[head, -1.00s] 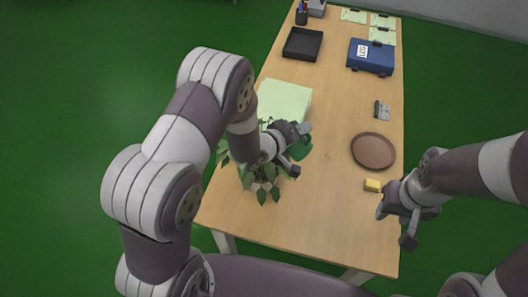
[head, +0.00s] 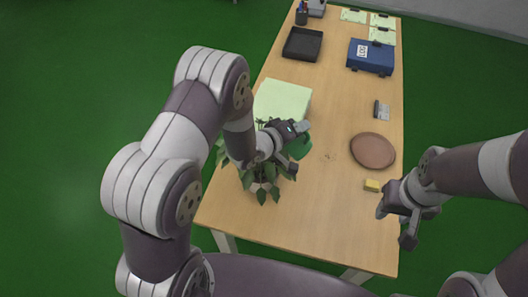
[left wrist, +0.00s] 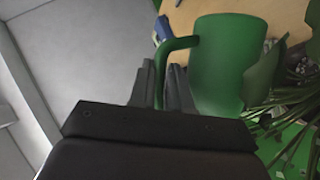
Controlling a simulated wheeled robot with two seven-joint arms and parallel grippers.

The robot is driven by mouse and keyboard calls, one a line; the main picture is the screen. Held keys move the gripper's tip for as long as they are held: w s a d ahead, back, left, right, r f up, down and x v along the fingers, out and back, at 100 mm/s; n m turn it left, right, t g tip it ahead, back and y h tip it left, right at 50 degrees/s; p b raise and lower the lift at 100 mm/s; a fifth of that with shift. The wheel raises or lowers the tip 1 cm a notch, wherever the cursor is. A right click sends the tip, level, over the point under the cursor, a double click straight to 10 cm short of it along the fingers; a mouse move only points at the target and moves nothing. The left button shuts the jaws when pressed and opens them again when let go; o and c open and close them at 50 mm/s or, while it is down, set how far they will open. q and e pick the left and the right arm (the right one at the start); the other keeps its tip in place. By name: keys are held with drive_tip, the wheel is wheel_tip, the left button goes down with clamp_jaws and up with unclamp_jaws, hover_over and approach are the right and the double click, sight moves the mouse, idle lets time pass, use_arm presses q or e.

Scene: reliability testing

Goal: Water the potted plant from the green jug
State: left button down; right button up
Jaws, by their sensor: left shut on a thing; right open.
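The green jug (head: 301,147) is held up beside the potted plant (head: 262,186), at its right in the head view. My left gripper (head: 296,146) is shut on the jug's handle (left wrist: 172,50) and partly hides the jug. In the left wrist view the jug body (left wrist: 222,62) is just right of the fingers (left wrist: 162,88), close to plant leaves (left wrist: 295,92). The plant's pot is mostly hidden by leaves and my arm. I cannot tell how far the jug is tilted or whether water flows. My right gripper (head: 394,228) is open and empty near the table's right edge.
A pale green box (head: 284,99) stands behind the plant. A brown plate (head: 372,151), a yellow block (head: 371,185) and a small grey item (head: 382,110) lie at the right. A black tray (head: 302,44) and blue case (head: 371,56) are farther back.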

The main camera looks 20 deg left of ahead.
sight(305, 139)
use_arm(q)
drive_tip(key=shift+s+r+n+h, duration=0.1)
drive_tip(key=shift+r+n+h, duration=0.2)
drive_tip(key=shift+r+n, duration=0.1)
idle(1.4)
drive_tip(key=f+b, duration=0.1)
drive_tip(key=d+f+m+y+b, duration=0.1)
drive_tip(key=d+f+m+b, duration=0.1)
drive_tip(key=f, duration=0.1)
drive_tip(key=shift+s, duration=0.35)
drive_tip(key=shift+r+y, duration=0.1)
drive_tip(key=shift+y, duration=0.2)
wheel_tip(305, 139, down, 8)
drive_tip(key=d+m+y+b, duration=0.1)
drive_tip(key=d+m+b, duration=0.1)
drive_tip(key=b, duration=0.5)
drive_tip(key=shift+s+y, duration=0.2)
drive_tip(key=shift+y, duration=0.2)
drive_tip(key=shift+d, duration=0.1)
